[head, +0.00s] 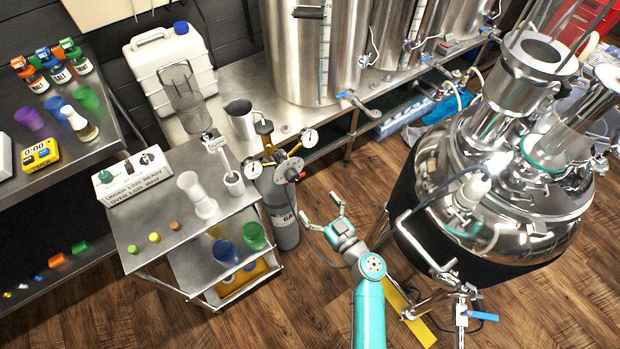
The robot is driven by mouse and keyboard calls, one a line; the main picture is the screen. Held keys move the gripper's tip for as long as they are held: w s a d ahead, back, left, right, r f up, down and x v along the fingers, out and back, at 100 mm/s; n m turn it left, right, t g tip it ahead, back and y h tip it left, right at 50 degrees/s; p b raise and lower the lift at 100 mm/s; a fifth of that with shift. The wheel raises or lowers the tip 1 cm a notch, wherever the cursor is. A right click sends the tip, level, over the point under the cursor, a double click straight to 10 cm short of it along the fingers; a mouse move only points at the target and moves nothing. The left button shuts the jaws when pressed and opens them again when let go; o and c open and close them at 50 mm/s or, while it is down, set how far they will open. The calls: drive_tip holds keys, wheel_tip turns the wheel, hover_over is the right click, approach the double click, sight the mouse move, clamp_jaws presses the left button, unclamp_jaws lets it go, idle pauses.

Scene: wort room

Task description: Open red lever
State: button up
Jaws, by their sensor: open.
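I cannot make out a red lever in the head view. The valve levers I can see have blue handles: one on the large steel pot (345,94), one further along the pots (426,57), and one low by the steel tank (482,316). My gripper (320,208) is open and empty, fingers spread, above the wood floor. It is between the gas cylinder (284,222) on its left and the round steel tank (520,190) on its right. It appears apart from both.
Gauges and a valve top the cylinder. A steel cart (152,220) with cups stands left. Pots stand on a steel bench (292,125) behind. A yellow strip (412,318) lies low beside my arm. Pipes stick out from the tank's near side. Floor at front left is clear.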

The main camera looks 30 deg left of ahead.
drive_tip(key=x, duration=1)
drive_tip(key=shift+a, duration=0.2)
drive_tip(key=shift+w, duration=0.1)
drive_tip(key=c, duration=1.2)
drive_tip(key=shift+o, duration=0.2)
